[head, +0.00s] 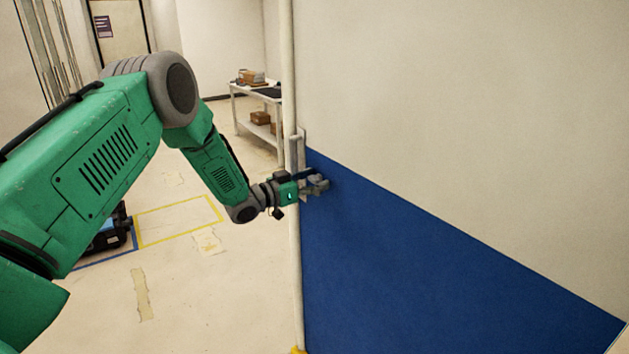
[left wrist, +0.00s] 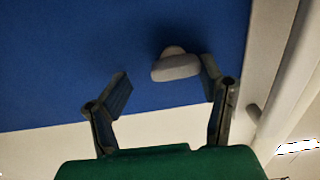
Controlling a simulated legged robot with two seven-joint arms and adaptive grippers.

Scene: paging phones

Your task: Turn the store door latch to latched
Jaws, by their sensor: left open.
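The door latch (left wrist: 176,67) is a small grey oval knob on a blue surface in the left wrist view. Its long side lies nearly level in that picture, tilted slightly. My left gripper (left wrist: 166,83) is open, with one finger on each side of the latch; the right finger is much closer to it. I cannot tell whether that finger touches it. In the head view my left gripper (head: 317,185) is at the edge of the blue lower panel (head: 420,270) and hides the latch. My right gripper is not in view.
A white post (head: 295,255) runs beside the panel's left edge. Behind it stands a white shelf table (head: 258,94) with boxes. A dark case (head: 112,232) sits on the floor at left, near yellow floor tape (head: 180,240). The floor between is mostly clear.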

